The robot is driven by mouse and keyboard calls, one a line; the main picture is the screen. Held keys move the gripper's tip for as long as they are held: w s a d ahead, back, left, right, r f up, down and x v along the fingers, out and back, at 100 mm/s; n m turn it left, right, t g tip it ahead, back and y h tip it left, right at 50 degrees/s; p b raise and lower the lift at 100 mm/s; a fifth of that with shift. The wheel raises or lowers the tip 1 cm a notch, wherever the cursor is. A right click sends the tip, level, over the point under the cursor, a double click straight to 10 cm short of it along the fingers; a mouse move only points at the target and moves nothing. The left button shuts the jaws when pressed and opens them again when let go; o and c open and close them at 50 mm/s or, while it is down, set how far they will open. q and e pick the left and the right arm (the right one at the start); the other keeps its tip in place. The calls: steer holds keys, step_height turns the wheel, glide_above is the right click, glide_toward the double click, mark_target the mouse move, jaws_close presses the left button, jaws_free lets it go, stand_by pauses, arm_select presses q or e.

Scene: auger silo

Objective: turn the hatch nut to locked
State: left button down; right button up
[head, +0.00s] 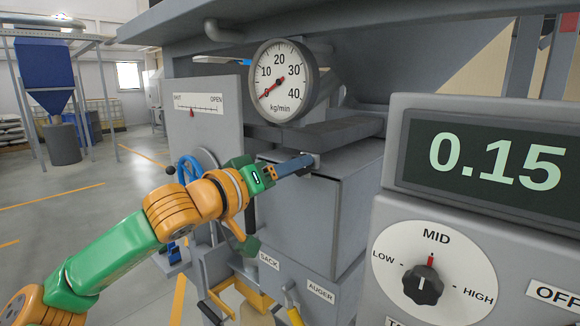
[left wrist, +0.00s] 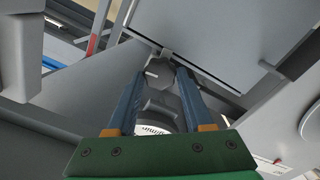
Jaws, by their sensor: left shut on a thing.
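The hatch nut (left wrist: 163,72) is a dark grey, many-sided piece with a pale mark on its face. It sits at the edge of a grey panel (left wrist: 215,35) in the left wrist view. My left gripper (left wrist: 160,75) has its two blue fingers on either side of the nut, shut on it. In the head view my left gripper (head: 308,162) reaches the upper front of the grey box (head: 290,215), and its fingers mostly hide the nut there. No locked marking is readable near the nut. My right gripper is not in view.
A round kg/min gauge (head: 282,80) hangs just above my left gripper. A blue handwheel (head: 190,168) stands behind my left arm. A console with a 0.15 display (head: 495,160) and a knob (head: 423,285) pointing to MID fills the right. Open floor lies at the left.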

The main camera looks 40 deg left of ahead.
arm_select(q)
steer(key=shift+r+m, duration=0.1)
steer(key=shift+m, duration=0.5)
steer(key=shift+c, duration=1.4)
jaws_free()
steer(key=s+b, duration=0.6)
steer(key=s, duration=0.1)
steer(key=shift+a, duration=0.25)
